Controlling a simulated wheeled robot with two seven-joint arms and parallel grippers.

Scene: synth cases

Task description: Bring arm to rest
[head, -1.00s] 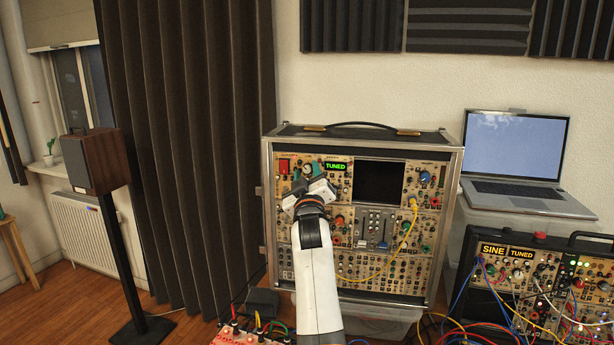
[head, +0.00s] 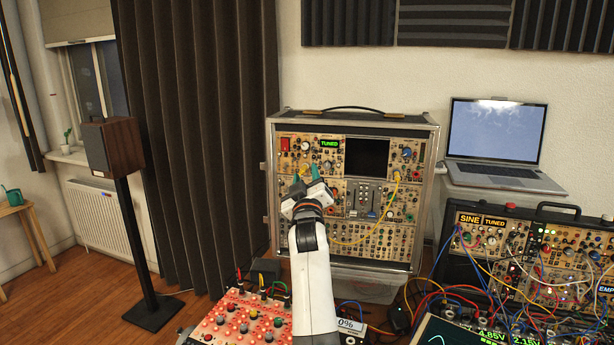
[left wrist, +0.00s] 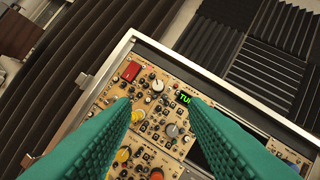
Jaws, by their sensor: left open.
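My left arm reaches up from the bottom of the head view. Its gripper (head: 309,183) is in front of the left part of the large synth case (head: 360,232), with green fingertips. In the left wrist view the two green ribbed fingers (left wrist: 165,130) stand wide apart with nothing between them. The upper left of the synth case (left wrist: 155,92) shows beyond them, with a red module and a green TUNED display. The fingers appear apart from the panel, though the exact gap is hard to judge. My right gripper is not in view.
A laptop (head: 497,145) stands on a box at the right. A second synth case (head: 540,255) with many patch cables is below it. A red-lit panel (head: 240,320) lies at the bottom, beside my arm. A speaker on a stand (head: 112,147) and dark curtain are left.

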